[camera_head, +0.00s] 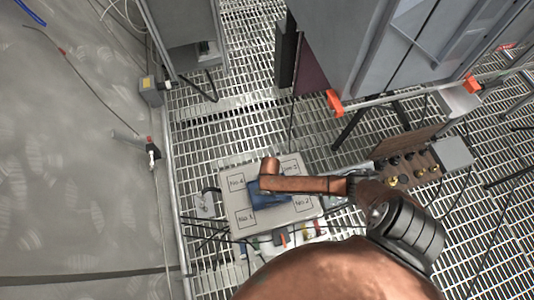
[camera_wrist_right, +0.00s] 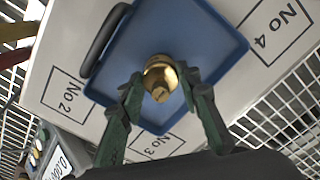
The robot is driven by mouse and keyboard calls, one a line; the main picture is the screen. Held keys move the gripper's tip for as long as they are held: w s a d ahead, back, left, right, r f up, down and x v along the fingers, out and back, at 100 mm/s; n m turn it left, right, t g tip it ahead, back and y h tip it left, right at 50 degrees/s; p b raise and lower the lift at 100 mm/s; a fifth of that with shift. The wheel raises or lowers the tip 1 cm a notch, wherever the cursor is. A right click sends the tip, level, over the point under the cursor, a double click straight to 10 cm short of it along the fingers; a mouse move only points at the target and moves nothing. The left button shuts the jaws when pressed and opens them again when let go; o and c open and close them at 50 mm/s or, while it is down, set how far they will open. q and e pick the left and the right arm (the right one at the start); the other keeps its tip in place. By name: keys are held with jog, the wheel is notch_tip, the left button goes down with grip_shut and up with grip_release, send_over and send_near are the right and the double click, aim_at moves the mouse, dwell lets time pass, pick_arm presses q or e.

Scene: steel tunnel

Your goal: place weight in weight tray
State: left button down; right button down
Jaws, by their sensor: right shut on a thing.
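The brass weight (camera_wrist_right: 160,72) is between the dark green fingertips of my right gripper (camera_wrist_right: 162,84), which is shut on it. In the right wrist view the weight is in front of the blue weight tray (camera_wrist_right: 205,45); I cannot tell whether it touches the tray. In the head view the blue tray (camera_head: 268,201) lies in the middle of a white board (camera_head: 300,213) with labelled squares. My copper right arm covers part of the tray there and hides the gripper and weight. My left gripper is not in view.
An open brown case (camera_head: 405,163) with several brass weights stands right of the board. A grey cabinet (camera_head: 375,45) stands behind. The floor is steel grating.

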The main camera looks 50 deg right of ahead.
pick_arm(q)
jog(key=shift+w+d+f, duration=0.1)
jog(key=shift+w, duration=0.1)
pick_arm(e)
jog(key=shift+w, duration=0.1)
jog(key=shift+f, duration=0.15)
jog(key=c, duration=1.4)
grip_release()
jog(key=shift+f, duration=0.1)
jog(key=shift+r, duration=0.2)
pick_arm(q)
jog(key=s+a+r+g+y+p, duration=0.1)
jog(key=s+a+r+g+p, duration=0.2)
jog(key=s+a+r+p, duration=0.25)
pick_arm(e)
notch_tip(320, 180, up, 7)
jog(key=shift+f+b, duration=0.2)
jog(key=shift+b, duration=0.55)
notch_tip(320, 180, up, 5)
jog(key=p, duration=0.2)
jog(key=shift+p, duration=0.4)
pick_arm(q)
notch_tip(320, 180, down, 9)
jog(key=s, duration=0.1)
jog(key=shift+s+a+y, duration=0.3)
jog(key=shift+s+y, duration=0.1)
pick_arm(e)
jog(key=shift+r, duration=0.15)
